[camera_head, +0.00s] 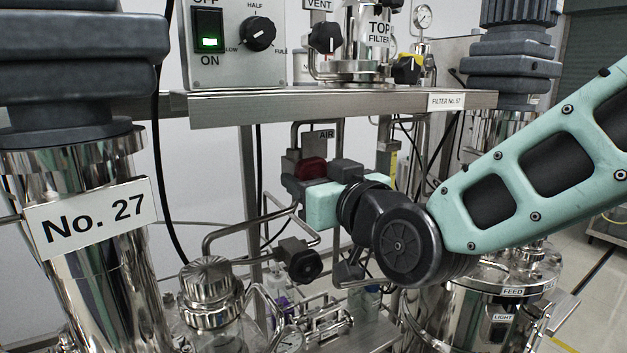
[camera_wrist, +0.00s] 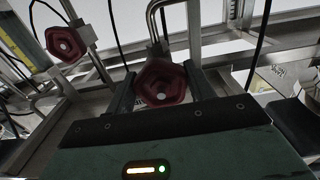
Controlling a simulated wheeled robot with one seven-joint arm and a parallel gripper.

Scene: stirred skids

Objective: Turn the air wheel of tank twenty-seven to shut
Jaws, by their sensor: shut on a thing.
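The tank (camera_head: 112,285) with the sign "No. 27" (camera_head: 92,217) stands at the left of the head view. A dark red wheel (camera_head: 311,168) sits under a small "AIR" label (camera_head: 325,134) on the pipework right of this tank. My gripper (camera_head: 315,170) reaches in from the right and is shut on this wheel. In the wrist view the red air wheel (camera_wrist: 162,83) lies between the two dark fingers of my gripper (camera_wrist: 163,88). The fingers hide part of the wheel in the head view, and its turn angle is hard to read.
A second red wheel (camera_wrist: 65,45) is at the upper left of the wrist view. A black knob valve (camera_head: 299,262) sits below my gripper. A steel shelf (camera_head: 330,108) with a switch box (camera_head: 235,45) and a top filter (camera_head: 365,40) runs just above. Pipes crowd the space.

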